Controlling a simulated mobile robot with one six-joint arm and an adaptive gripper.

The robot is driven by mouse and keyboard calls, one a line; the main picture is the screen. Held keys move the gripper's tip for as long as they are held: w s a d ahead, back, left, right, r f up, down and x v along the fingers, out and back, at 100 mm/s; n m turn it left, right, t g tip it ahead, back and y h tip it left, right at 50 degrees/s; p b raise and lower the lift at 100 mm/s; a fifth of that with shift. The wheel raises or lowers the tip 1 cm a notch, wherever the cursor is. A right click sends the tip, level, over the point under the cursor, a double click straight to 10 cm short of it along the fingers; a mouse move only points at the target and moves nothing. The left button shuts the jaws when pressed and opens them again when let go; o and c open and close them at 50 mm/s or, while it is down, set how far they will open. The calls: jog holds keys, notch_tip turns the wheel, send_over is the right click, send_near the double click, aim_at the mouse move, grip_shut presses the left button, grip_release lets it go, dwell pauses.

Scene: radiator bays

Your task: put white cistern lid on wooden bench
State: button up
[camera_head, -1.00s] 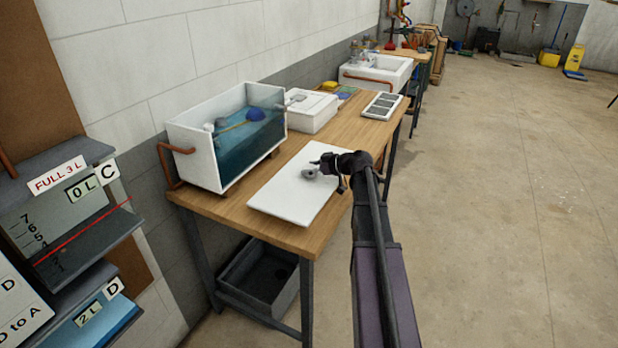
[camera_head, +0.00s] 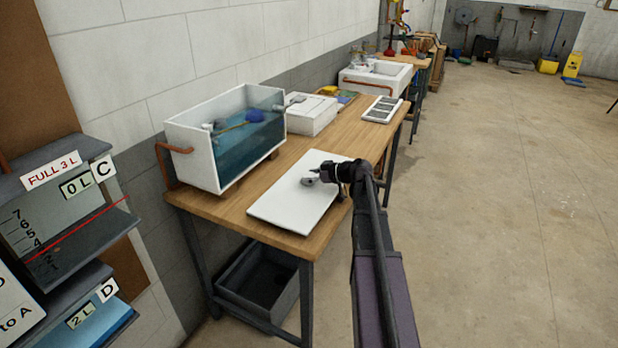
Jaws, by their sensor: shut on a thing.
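The white cistern lid (camera_head: 285,204) is a flat, pale rectangular slab over the near part of the wooden bench (camera_head: 235,213). Its long side runs away from me, and its right side is close to the bench's right edge. My gripper (camera_head: 316,177) reaches in from the right and is shut on the lid near its far right part. A small grey round part shows at the jaws. The fingertips are small and partly hidden by the wrist. I cannot tell whether the lid touches the bench top or is slightly above it.
An open white tank (camera_head: 199,157) with blue water stands behind the lid on the left. A white box (camera_head: 312,122) and a grey-panelled tray (camera_head: 382,110) stand farther back. A dark bin (camera_head: 258,282) is under the bench. The floor on the right is clear.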

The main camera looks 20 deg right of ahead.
jog(key=shift+s+a+f+b, duration=0.2)
jog(key=shift+s+f+b, duration=0.15)
jog(key=shift+s+b, duration=0.1)
jog(key=o, duration=1.3)
jog(key=shift+s, duration=0.1)
jog(key=shift+a, duration=0.1)
jog(key=shift+s+f, duration=0.1)
jog(key=shift+s, duration=0.05)
jog(key=shift+r, duration=0.2)
jog(key=shift+w+r+p, duration=0.25)
jog(key=shift+r+p, duration=0.05)
jog(key=shift+p, duration=0.4)
jog(key=p+v, duration=0.4)
jog(key=v, duration=0.7)
jog(key=shift+d+r+p, duration=0.35)
jog(key=shift+d, duration=0.2)
jog(key=shift+w, duration=0.15)
